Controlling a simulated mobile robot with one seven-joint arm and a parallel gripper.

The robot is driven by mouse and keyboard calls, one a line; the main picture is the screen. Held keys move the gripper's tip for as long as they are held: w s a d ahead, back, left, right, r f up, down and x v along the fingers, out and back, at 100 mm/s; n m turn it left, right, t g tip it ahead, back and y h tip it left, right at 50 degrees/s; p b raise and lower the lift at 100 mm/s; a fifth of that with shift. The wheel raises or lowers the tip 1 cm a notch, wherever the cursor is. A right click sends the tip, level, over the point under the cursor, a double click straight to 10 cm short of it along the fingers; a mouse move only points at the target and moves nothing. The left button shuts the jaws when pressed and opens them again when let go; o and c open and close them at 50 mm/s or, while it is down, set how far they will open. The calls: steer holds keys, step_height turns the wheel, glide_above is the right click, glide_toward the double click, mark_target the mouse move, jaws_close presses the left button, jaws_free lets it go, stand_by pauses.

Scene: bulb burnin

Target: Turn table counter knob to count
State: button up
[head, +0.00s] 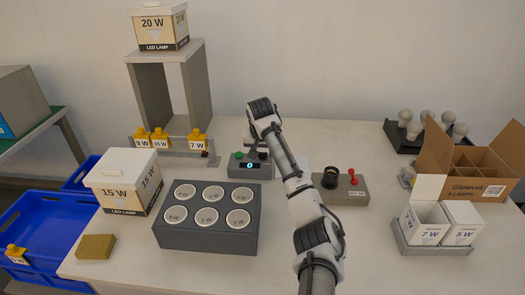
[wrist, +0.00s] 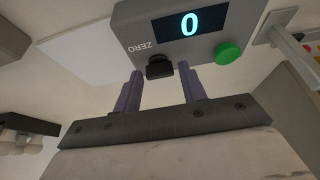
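The table counter is a grey box (head: 250,171) on the middle of the table, with a lit display reading 0. It fills the top of the wrist view, where its display (wrist: 190,24), a green button (wrist: 228,52) and a small black knob (wrist: 159,68) show. The word ZERO is printed upside down beside the knob. My gripper (wrist: 160,72) is open, its two purple-grey fingertips on either side of the knob with a visible gap on each side. In the head view my wrist hides the knob and the fingers are hard to make out.
A grey tray with several round lamp wells (head: 212,244) stands in front left of the counter. A grey box with a black socket and red lever (head: 341,194) stands right. A lamp-label rack (head: 172,152) is behind left. An open carton (head: 465,160) stands far right.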

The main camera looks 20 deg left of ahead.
steer(key=c, duration=0.7)
steer(key=shift+o, duration=0.2)
steer(key=shift+r+n+p, duration=0.1)
steer(key=shift+n+p, duration=0.2)
steer(key=shift+n+y+p, duration=0.5)
steer(key=shift+n+p, duration=0.15)
steer(key=shift+n, duration=0.25)
steer(key=n+p, duration=0.1)
steer(key=n, duration=0.1)
steer(key=n+g+y+p, duration=0.1)
steer(key=n, duration=0.2)
steer(key=shift+w+d+g+y, duration=0.15)
steer(key=shift+g+y, duration=0.15)
steer(key=n+g, duration=0.1)
steer(key=n, duration=0.2)
steer(key=n+g, duration=0.1)
steer(key=n, duration=0.2)
steer(key=shift+w+y+b, duration=0.15)
steer(key=shift+y+b, duration=0.2)
steer(key=shift+y, duration=0.05)
steer(key=n+g+b, duration=0.1)
steer(key=n+b, duration=0.1)
steer(key=n, duration=0.2)
steer(key=shift+g, duration=0.3)
steer(key=shift+n, duration=0.4)
steer(key=o, duration=1)
